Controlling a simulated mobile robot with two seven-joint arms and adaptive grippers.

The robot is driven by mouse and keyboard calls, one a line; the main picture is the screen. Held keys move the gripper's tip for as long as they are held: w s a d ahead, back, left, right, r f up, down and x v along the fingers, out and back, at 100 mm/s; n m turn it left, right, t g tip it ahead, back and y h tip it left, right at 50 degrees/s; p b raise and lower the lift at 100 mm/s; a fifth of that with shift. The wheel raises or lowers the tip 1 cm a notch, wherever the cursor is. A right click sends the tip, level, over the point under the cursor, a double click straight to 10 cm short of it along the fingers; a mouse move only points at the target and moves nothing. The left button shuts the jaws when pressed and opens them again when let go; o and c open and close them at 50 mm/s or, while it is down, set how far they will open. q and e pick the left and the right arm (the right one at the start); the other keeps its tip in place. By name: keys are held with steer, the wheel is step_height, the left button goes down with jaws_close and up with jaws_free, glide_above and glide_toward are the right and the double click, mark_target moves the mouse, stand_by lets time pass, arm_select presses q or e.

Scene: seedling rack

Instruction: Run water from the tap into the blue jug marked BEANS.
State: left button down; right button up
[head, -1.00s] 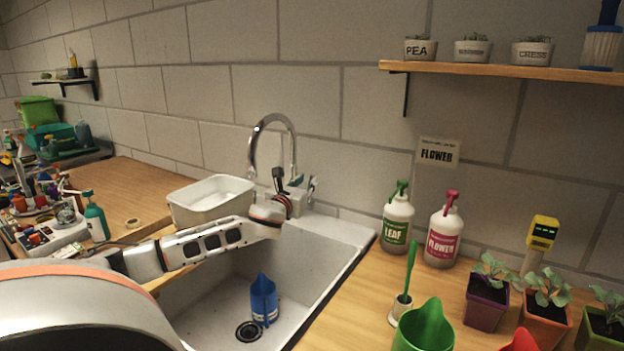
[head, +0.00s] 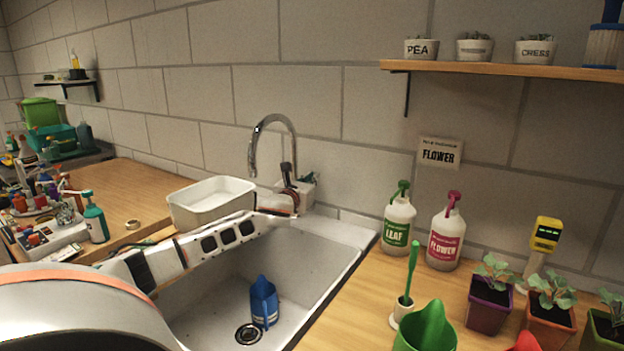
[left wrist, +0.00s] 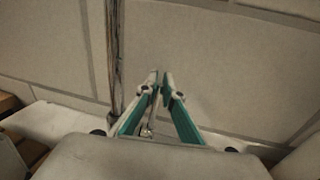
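The blue jug (head: 264,303) stands upright in the sink beside the drain; its pale label is too small to read. The chrome tap (head: 274,122) rises behind the sink, its spout arching left above the basin. My left gripper (head: 288,172) is at the tap's base, in front of its pale block (head: 306,190), which it partly hides. In the left wrist view, the gripper's teal-sided fingers (left wrist: 161,78) have their tips almost together, with nothing seen held. The tap's pipe (left wrist: 115,60) is left of the fingers, and a small metal part (left wrist: 148,128) shows below them. My right gripper is out of view.
A white basin (head: 212,202) sits at the sink's left back edge. LEAF (head: 398,225) and FLOWER (head: 446,235) bottles, a green jug (head: 427,330) and potted seedlings (head: 490,295) stand on the right counter. The sink (head: 325,252) is otherwise open around the jug.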

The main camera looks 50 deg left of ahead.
arm_select(q)
steer(key=shift+s+f+b, duration=0.25)
steer(key=shift+f+b, duration=0.3)
steer(key=shift+b, duration=0.35)
steer(key=shift+s+d+t+b, duration=0.1)
steer(key=shift+s+t+b, duration=0.05)
steer(key=shift+t+b, duration=0.2)
steer(key=shift+s+r+t+y+b, duration=0.25)
steer(key=shift+y+b, duration=0.05)
steer(key=shift+b, duration=0.15)
steer(key=shift+r, duration=0.3)
steer(key=c, duration=2.2)
jaws_free()
steer(key=shift+d, duration=0.1)
steer(key=shift+v, duration=6.05)
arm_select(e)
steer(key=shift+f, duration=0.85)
arm_select(q)
steer(key=shift+f, duration=0.1)
